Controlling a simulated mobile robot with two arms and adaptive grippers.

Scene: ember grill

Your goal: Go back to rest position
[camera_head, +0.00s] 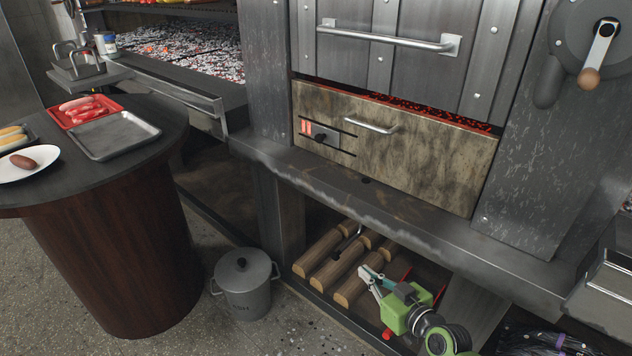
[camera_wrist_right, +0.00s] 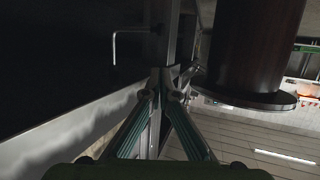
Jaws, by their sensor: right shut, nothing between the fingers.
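My right gripper (camera_head: 368,275) shows in the head view at the lower right, in front of the lower shelf of the grill. Its fingers are shut with nothing between them. In the right wrist view the fingertips of the right gripper (camera_wrist_right: 164,88) meet near the middle of the picture. Behind it in the head view, wooden logs (camera_head: 328,255) lie on the lower shelf; I cannot tell whether the gripper touches anything there. My left gripper is not in view.
The grill's stone-faced drawer (camera_head: 430,160) and metal ledge (camera_head: 400,215) are above the gripper. A lidded metal bucket (camera_head: 243,290) stands on the floor to the left. A round dark table (camera_head: 110,240) holds a red tray (camera_head: 65,115), a grey tray (camera_head: 115,135) and a plate (camera_head: 12,172).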

